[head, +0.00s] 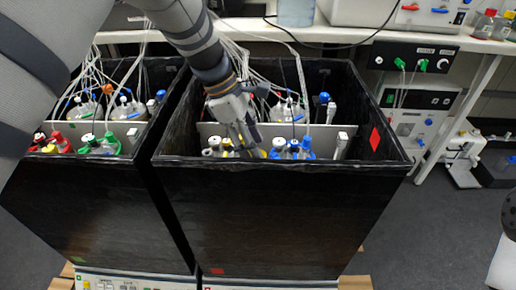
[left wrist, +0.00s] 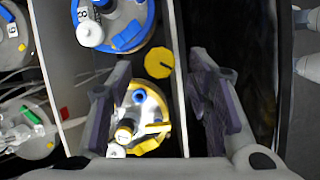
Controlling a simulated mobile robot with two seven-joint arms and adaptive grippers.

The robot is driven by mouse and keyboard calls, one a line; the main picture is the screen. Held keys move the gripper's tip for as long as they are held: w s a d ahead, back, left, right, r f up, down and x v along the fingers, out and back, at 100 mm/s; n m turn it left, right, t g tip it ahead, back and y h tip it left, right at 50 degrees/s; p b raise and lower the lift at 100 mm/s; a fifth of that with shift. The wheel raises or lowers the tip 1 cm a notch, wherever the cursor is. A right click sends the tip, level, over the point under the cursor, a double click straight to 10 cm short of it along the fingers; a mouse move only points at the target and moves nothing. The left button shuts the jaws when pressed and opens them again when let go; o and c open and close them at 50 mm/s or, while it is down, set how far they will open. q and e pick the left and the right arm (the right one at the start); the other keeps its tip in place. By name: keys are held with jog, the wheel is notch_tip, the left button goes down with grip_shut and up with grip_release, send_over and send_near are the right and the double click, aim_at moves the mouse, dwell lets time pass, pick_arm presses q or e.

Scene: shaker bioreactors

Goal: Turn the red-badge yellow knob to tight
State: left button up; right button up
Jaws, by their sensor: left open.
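The black box with the red diamond badge (head: 375,139) stands in the middle of the head view. In the left wrist view a round yellow knob (left wrist: 159,62) with a dark slit shows beside a blue-ringed vessel lid (left wrist: 115,22). A yellow-ringed vessel lid (left wrist: 148,142) lies nearer, partly behind my left finger. My left gripper (head: 243,142) reaches down into this box from above; in the wrist view its open fingers (left wrist: 158,66) stand on either side of the knob in the picture. I cannot tell whether they touch it. My right gripper is not in view.
A second black box with vessels (head: 95,215) stands close on the left. A pale partition (head: 210,130) crosses the badge box, with many tubes behind it. Dark box wall lies close to my right finger in the wrist view. A bench with instruments (head: 418,97) stands behind.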

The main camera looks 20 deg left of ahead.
pick_arm(q)
jog(key=shift+x, duration=1.2)
grip_shut()
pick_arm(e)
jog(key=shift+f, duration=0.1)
